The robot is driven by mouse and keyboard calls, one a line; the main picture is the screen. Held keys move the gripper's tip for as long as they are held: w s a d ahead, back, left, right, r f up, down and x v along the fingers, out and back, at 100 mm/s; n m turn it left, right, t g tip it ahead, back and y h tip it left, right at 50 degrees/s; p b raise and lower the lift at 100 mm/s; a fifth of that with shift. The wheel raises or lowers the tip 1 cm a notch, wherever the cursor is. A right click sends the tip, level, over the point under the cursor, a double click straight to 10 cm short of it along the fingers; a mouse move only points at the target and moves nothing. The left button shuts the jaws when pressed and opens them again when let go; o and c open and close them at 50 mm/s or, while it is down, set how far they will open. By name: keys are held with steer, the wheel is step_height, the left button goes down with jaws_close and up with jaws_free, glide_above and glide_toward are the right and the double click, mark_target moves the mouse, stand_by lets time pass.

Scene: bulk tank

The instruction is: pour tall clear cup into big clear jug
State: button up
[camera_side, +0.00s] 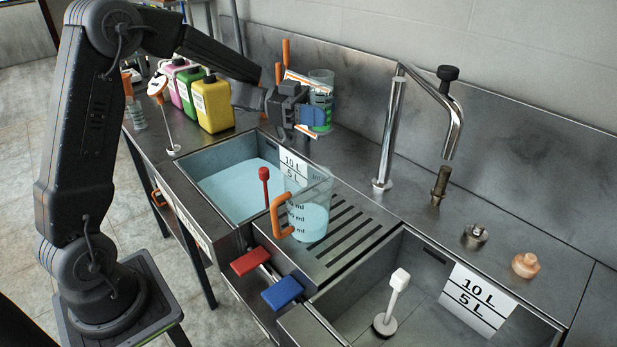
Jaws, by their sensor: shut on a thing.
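The tall clear cup (321,82) stands about upright at the back of the sink unit, with green low on it; whether that is liquid or marking I cannot tell. My gripper (313,115) is shut on the cup from the left, its blue finger pad across the cup's lower part. The cup's base is partly hidden, so I cannot tell if it touches the counter. The big clear jug (318,190) stands upright on the slotted drainboard, in front of and below the cup. It has an orange handle on its left, dark ml marks and pale blue liquid inside.
A left basin (204,174) holds pale blue liquid; a right basin (420,262) looks empty apart from a white-topped plunger (388,306). A tall tap (390,130) rises right of the jug. Yellow (212,105), green and pink canisters stand at the back left. Red and blue pedals (282,292) sit in front.

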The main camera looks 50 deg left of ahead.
steer(key=w+a+f, duration=0.1)
steer(key=w+a, duration=0.3)
steer(key=w, duration=0.1)
step_height(320, 180, down, 13)
steer(key=shift+d, duration=0.25)
steer(key=shift+f, duration=0.1)
steer(key=shift+s+d+r+m+y, duration=0.25)
steer(key=shift+r+m, duration=0.4)
steer(key=shift+m, duration=1)
steer(key=shift+s+d+r+m, duration=0.1)
steer(key=shift+s+r+m, duration=0.4)
steer(key=shift+m, duration=1.1)
steer(key=shift+s+d+r+m+y, duration=0.2)
steer(key=shift+r+m, duration=0.55)
steer(key=shift+m, duration=0.9)
steer(key=shift+w+a+f+m+t, duration=0.1)
steer(key=shift+f+m+t, duration=0.05)
steer(key=shift+m, duration=0.4)
steer(key=shift+w+a+f+m+t, duration=0.1)
steer(key=shift+m+t, duration=0.05)
steer(key=shift+m, duration=0.4)
